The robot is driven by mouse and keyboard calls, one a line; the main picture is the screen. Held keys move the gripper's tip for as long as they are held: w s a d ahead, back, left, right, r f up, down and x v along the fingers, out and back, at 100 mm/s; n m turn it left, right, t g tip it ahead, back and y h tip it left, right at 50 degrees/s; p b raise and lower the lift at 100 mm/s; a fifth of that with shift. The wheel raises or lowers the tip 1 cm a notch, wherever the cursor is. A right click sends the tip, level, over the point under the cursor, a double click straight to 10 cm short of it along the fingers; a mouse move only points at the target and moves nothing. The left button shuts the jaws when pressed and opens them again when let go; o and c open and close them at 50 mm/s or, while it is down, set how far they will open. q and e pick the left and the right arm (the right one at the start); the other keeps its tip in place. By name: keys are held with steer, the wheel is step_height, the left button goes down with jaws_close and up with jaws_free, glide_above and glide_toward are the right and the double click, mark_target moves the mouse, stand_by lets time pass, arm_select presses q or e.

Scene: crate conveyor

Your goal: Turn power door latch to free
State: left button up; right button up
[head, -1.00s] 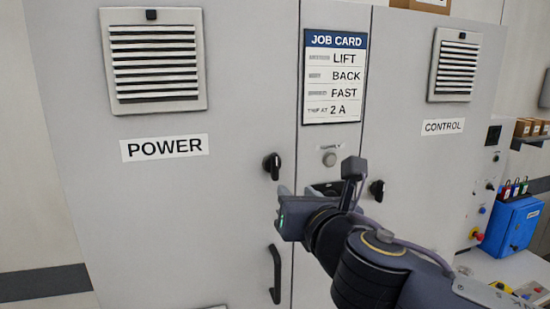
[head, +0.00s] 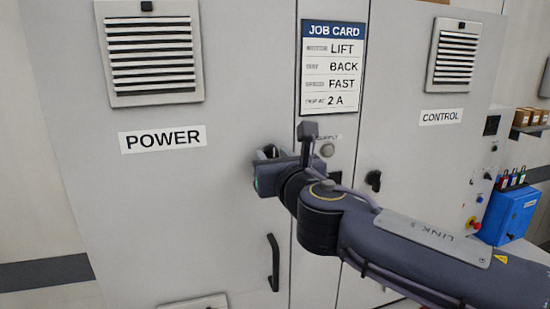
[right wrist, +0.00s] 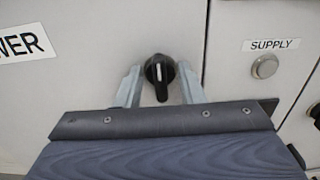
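The power door latch is a black knob (right wrist: 159,75) with a white mark, on the grey POWER door (head: 150,220). In the right wrist view its mark stands about upright. In the head view my right gripper (head: 268,155) covers most of the latch. The right wrist view shows the two fingers of the right gripper (right wrist: 160,88) apart, one on each side of the knob, with a visible gap on both sides. My left gripper is in neither view.
A black door handle (head: 273,262) is below the latch. The control door's black latch (head: 374,180) is to the right, near my right arm. A SUPPLY button (right wrist: 264,67) and the job card (head: 331,70) are on the middle panel. A blue box (head: 511,215) stands at far right.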

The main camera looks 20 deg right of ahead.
jaws_close()
steer(key=shift+f, duration=0.1)
steer(key=shift+d+f+m+b, duration=0.1)
steer(key=shift+m+b, duration=2.2)
steer(key=shift+m, duration=0.65)
steer(key=shift+d+f+m+b, duration=0.1)
steer(key=shift+m+b, duration=2.25)
steer(key=shift+m, duration=0.65)
steer(key=shift+d+f+m+b, duration=0.1)
steer(key=shift+m+b, duration=2.2)
steer(key=shift+m, duration=0.65)
